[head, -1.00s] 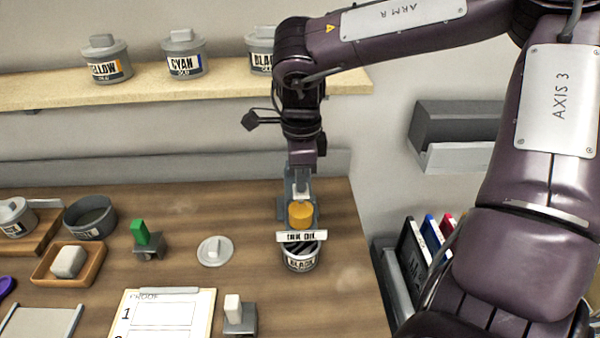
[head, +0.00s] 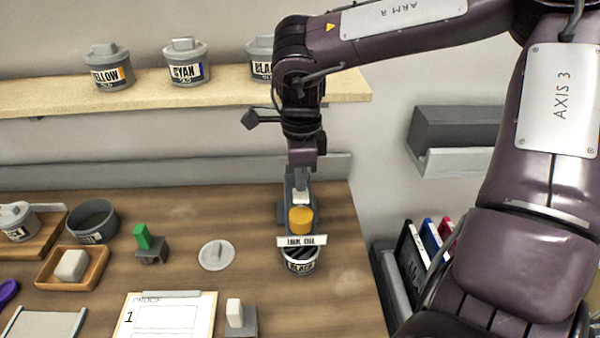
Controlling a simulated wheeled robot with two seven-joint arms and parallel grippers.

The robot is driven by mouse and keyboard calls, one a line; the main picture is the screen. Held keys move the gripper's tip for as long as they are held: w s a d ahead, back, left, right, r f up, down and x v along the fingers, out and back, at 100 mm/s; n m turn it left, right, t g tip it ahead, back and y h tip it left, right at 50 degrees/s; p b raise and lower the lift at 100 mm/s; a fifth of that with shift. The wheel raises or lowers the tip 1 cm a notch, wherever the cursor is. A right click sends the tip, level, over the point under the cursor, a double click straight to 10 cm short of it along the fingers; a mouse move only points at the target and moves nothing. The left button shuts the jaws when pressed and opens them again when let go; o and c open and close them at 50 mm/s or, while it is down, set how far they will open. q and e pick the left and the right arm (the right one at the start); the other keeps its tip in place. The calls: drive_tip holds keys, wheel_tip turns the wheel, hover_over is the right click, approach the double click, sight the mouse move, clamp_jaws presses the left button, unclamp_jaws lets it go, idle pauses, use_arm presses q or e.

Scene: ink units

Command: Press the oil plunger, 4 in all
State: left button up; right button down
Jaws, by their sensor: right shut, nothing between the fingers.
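The ink oil dispenser shows by its white INK OIL label (head: 302,241) and its amber oil reservoir (head: 301,220), near the right side of the table. An open tin marked BLACK (head: 301,266) stands directly below the label. My right gripper (head: 301,192) points down over the top of the dispenser and is shut, with nothing between its fingers. The plunger is mostly hidden behind the gripper; I cannot tell how far down it is. My left gripper is not in view.
A loose grey lid (head: 215,255) lies left of the tin. A green-handled stamp (head: 143,240), a white-handled stamp (head: 237,318) and a proof clipboard (head: 165,315) are further left. Lidded tins stand on the back shelf (head: 150,93). Books (head: 420,245) stand right of the table.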

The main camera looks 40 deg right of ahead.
sight(301, 194)
drive_tip(key=shift+f, duration=0.15)
drive_tip(key=shift+f+b, duration=0.95)
drive_tip(key=shift+f, duration=0.4)
drive_tip(key=shift+r, duration=0.25)
drive_tip(key=shift+r+p, duration=1.3)
drive_tip(key=shift+p, duration=0.05)
drive_tip(key=shift+f, duration=0.2)
